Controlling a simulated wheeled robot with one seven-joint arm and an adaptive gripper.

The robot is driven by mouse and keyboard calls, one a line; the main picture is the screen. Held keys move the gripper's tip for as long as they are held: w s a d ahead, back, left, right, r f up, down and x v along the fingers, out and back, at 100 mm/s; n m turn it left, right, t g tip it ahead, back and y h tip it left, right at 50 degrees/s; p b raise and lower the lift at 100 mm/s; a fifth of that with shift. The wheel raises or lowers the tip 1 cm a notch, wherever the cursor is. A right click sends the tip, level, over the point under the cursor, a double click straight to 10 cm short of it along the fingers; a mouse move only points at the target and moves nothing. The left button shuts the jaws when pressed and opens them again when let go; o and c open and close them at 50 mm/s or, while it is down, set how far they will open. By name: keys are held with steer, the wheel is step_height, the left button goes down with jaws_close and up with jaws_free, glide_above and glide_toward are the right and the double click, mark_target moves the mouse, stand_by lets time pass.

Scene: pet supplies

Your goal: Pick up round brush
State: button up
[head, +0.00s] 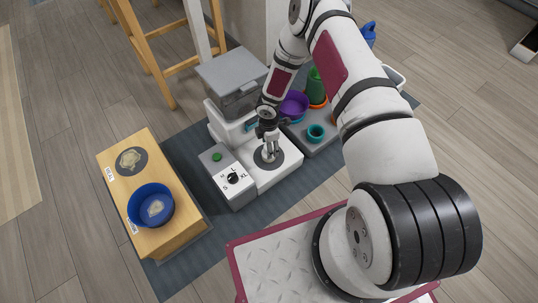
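I cannot clearly make out a round brush in the head view. My gripper (269,155) points down over the dark round disc (281,158) on the white machine. The fingers are small here, and I cannot tell whether they are open or shut, touching the disc, or holding anything. The wooden block (185,238) at the left bears a dark round patch (142,160) with a pale lump, and a blue bowl (134,207) with something pale inside. My gripper is well to the right of both.
The white machine (262,182) has a dial and a green button (216,156). A grey lidded box (232,75) stands behind it. A grey tray (318,146) holds a teal cup (316,132) and a purple bowl (293,105). A wooden stool (163,75) stands behind.

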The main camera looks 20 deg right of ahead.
steer(key=shift+f, duration=0.8)
steer(key=shift+r, duration=0.1)
steer(key=c, duration=1.2)
steer(key=shift+c, duration=0.3)
steer(key=shift+r+p, duration=0.45)
steer(key=shift+r, duration=0.4)
step_height(320, 180, up, 2)
steer(key=shift+r+p, duration=0.15)
steer(key=shift+p, duration=0.55)
steer(key=s+r+p, duration=0.1)
steer(key=s+p, duration=0.2)
steer(key=s, duration=1.3)
